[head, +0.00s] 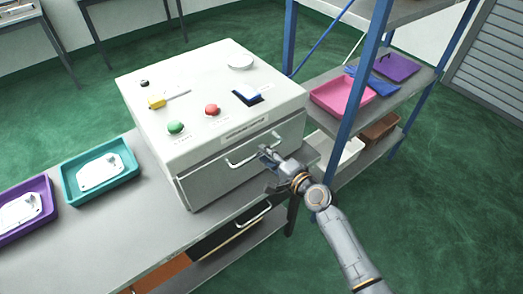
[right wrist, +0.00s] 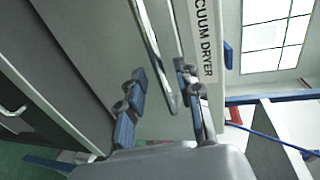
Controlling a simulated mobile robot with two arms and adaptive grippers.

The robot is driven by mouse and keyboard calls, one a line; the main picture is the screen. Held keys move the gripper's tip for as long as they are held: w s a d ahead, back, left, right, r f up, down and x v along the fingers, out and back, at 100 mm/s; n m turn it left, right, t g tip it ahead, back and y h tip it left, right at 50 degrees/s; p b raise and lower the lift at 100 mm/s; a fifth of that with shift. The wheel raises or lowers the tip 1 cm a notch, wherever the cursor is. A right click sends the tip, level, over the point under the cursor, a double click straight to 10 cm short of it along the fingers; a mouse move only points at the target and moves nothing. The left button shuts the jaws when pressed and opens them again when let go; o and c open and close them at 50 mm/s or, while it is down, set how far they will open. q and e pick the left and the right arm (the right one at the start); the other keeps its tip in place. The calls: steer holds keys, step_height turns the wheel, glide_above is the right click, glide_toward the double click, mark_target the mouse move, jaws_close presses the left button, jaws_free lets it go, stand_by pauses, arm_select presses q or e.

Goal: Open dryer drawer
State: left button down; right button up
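The dryer (head: 205,90) is a white box on the bench, with a label strip above its drawer. The drawer front (head: 215,175) looks flush with the box. Its bar handle (head: 254,150) runs across the front; in the right wrist view the handle (right wrist: 153,45) reaches down between my fingers. My right gripper (head: 268,160) is at the right end of the handle. In the right wrist view its blue-padded fingers (right wrist: 160,100) stand apart, one on each side of the handle; I see no clear contact. My left gripper is not in view.
Teal (head: 126,171) and purple (head: 48,203) trays with castings sit on the bench at left. A blue-posted shelf (head: 355,110) with a pink tray (head: 340,95) stands close at right. Another handle (head: 247,219) shows below the bench top. Green floor in front is open.

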steer(key=shift+x, duration=1.4)
steer(key=shift+c, duration=0.4)
jaws_close()
